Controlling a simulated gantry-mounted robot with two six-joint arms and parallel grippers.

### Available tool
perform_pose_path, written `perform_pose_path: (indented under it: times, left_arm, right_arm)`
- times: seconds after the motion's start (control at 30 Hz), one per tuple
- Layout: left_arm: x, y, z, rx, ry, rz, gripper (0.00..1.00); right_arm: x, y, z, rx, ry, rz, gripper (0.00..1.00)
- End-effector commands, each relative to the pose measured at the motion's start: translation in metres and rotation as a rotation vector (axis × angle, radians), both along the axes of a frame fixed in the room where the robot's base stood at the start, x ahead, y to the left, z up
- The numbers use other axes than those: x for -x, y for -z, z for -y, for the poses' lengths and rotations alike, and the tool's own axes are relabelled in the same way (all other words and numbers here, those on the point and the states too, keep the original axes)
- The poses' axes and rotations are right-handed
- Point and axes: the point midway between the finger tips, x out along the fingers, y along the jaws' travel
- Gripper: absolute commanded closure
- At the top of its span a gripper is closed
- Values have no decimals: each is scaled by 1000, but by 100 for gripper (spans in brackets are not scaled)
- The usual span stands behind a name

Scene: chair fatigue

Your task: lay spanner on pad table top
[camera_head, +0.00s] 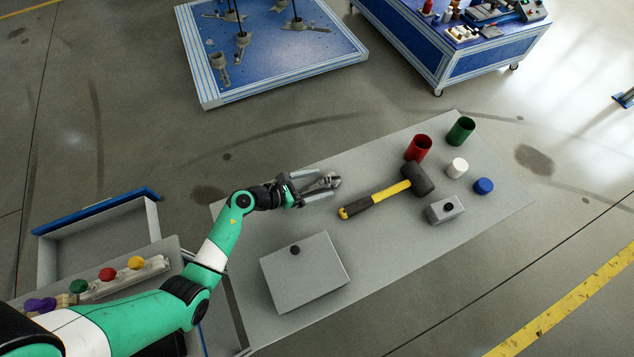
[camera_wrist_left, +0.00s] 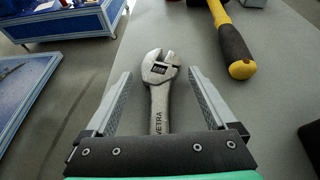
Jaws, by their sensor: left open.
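The spanner (camera_head: 332,181) is a grey metal adjustable one. It is over the grey table top (camera_head: 390,240), near its far edge. In the left wrist view the spanner (camera_wrist_left: 158,85) points away from me, its jaw end up the picture. My left gripper (camera_head: 315,185) is open, with one finger on each side of the spanner's handle. In the left wrist view gaps show between my left gripper (camera_wrist_left: 159,74) and the handle on both sides. The handle's rear end is hidden by the gripper body. I cannot tell whether the spanner touches the table. My right gripper is not in view.
A yellow-and-black hammer (camera_head: 385,197) lies right of the spanner. A grey lidded box (camera_head: 310,275) is nearer me. Red (camera_head: 418,148) and green (camera_head: 461,131) cups, a white cylinder (camera_head: 457,168), a blue cap (camera_head: 484,186) and a small grey block (camera_head: 445,210) stand farther right.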

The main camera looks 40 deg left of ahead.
Motion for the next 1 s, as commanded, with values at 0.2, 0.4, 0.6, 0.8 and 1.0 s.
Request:
perform_pose_path:
  times: [0.2,0.4,0.6,0.8,1.0]
  left_arm:
    - [8,-8,-3,1,-2,-2,10]
    - [48,-28,-16,1,-6,-3,10]
    - [88,-44,-29,0,-5,-1,10]
    - [105,-50,-33,1,-1,0,10]
    - [106,-49,-33,0,1,0,10]
  right_arm:
    - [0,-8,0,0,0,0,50]
    - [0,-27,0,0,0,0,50]
    - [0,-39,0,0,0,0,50]
    - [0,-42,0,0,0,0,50]
    - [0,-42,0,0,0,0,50]
